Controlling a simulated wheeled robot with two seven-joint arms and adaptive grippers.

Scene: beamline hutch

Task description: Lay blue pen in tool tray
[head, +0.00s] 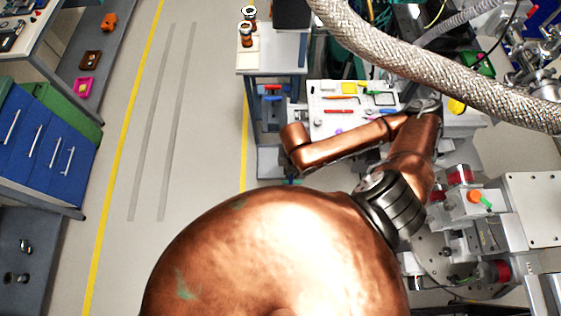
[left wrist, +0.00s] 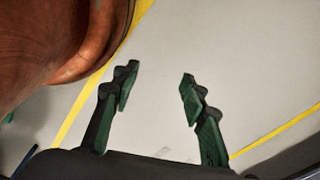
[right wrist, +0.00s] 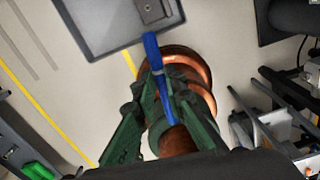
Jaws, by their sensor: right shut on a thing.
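In the right wrist view the blue pen (right wrist: 152,52) is held between the green fingers of my right gripper (right wrist: 160,75), with one end sticking out beyond the fingertips. In the head view my right gripper (head: 291,180) is small and mostly hidden under my copper arm, left of the white work surface. The left wrist view shows my left gripper (left wrist: 155,85) open and empty above bare floor. I cannot tell for sure which thing is the tool tray; a white surface (head: 318,128) bearing several coloured tools is in the head view.
A grey panel with a raised rim (right wrist: 95,30) lies below and beyond the pen. A braided hose (head: 440,80) crosses the upper right, near beamline equipment (head: 480,205). Blue drawers (head: 45,140) stand at the left. The floor (head: 150,130) between is clear.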

